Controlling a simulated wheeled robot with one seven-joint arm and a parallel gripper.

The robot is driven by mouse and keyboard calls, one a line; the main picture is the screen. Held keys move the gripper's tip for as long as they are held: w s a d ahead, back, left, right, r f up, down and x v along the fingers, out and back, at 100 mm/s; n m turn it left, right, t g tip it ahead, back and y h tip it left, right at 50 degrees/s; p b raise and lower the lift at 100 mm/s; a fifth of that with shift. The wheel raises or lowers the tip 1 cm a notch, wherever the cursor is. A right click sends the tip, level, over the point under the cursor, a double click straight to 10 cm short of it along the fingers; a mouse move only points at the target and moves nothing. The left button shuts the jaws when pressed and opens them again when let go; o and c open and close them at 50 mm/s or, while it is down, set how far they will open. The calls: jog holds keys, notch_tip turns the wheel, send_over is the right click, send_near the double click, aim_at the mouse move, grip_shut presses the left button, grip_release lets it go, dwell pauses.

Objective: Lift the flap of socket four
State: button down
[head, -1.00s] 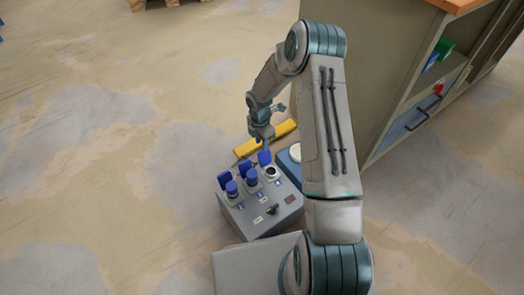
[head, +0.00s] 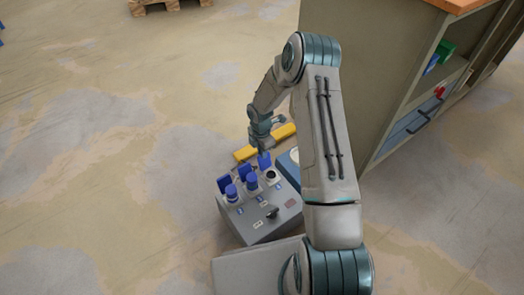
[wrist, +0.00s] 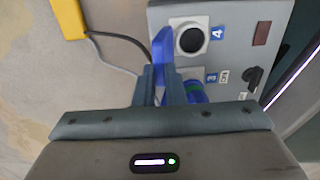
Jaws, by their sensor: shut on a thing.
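The grey socket box (head: 262,226) stands on the floor. Socket four (wrist: 190,39) is a dark round opening in a white plate, beside a label "4", with nothing plugged in. Its blue flap (wrist: 161,45) stands raised on edge at the left of the opening; it also shows in the head view (head: 264,160). My gripper (wrist: 159,78) is shut on this flap, one finger on each side, and partly hides its lower end. Socket three's blue plug (wrist: 195,92) is just right of my fingers, partly hidden.
Two blue plugs (head: 252,183) sit in the neighbouring sockets, their blue flaps raised. A black rotary switch (wrist: 252,77) is on the box. A yellow bar (head: 283,132) lies behind it. A cabinet (head: 400,70) stands to the right.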

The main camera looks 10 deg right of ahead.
jog(key=shift+s+d+r+t+y, duration=0.1)
jog(key=shift+s+d+t+y, duration=0.1)
jog(key=shift+s+t, duration=0.35)
jog(key=shift+s+d+r+t+y, duration=0.1)
jog(key=shift+s+d+t+y, duration=0.1)
jog(key=shift+s+t, duration=0.3)
jog(key=shift+w, duration=0.1)
jog(key=c, duration=1.5)
grip_release()
notch_tip(320, 180, up, 14)
jog(key=s+p, duration=0.2)
jog(key=p, duration=0.3)
jog(key=shift+d+f+p, duration=0.2)
jog(key=shift+d+p, duration=0.15)
jog(key=shift+p, duration=0.05)
